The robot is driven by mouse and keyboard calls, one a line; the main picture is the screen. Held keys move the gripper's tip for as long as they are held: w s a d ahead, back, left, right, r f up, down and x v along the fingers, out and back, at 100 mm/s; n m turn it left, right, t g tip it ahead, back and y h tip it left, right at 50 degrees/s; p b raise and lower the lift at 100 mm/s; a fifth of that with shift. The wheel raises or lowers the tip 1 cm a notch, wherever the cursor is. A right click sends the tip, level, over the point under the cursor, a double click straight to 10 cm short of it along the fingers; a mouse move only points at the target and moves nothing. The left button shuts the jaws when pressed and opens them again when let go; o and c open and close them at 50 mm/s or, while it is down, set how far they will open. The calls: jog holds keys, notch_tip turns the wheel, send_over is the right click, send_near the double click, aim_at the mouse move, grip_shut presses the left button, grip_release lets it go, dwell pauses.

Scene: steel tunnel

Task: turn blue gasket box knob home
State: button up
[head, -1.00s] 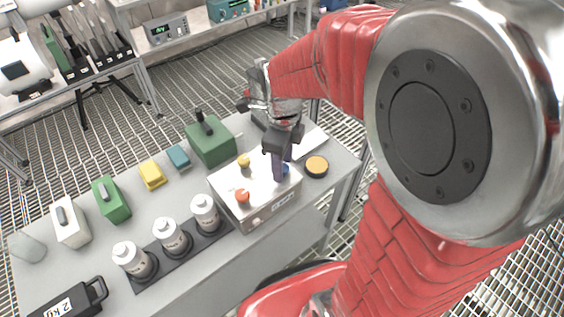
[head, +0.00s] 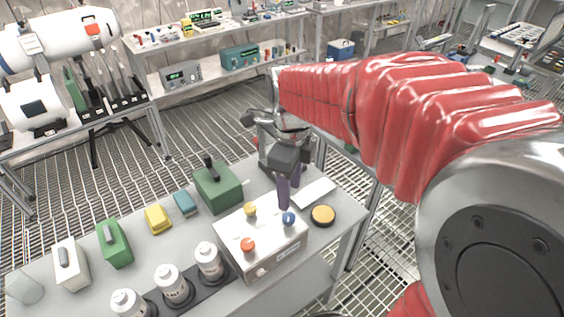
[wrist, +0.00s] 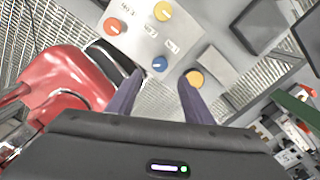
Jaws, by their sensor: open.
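The gasket box (head: 262,242) is a pale metal box on the grey table, with three knobs on its top. The blue knob (head: 288,218) is at its right side. It also shows in the wrist view (wrist: 160,64), with a pale mark on its face. The orange-red knob (head: 248,244) is nearer the front and the yellow knob (head: 250,209) is at the back. My gripper (head: 288,187) is open, its two purple fingers apart and empty. In the wrist view the blue knob lies just beyond the fingertips (wrist: 162,79), apart from them.
A black tin with a yellow-orange top (head: 323,215) stands close right of the box. A green box with a black handle (head: 218,186) stands behind left. White bottles (head: 209,262) stand in a dark rack left of the box. A white sheet (head: 314,192) lies behind.

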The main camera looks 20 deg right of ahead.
jog(key=shift+r, duration=2.3)
dwell(2.4)
jog(key=s+a+n+t, duration=0.2)
jog(key=s+n+t, duration=0.3)
jog(key=n, duration=2.1)
jog(key=shift+s+t, duration=0.3)
jog(key=shift+s, duration=2.4)
jog(key=shift+f, duration=0.1)
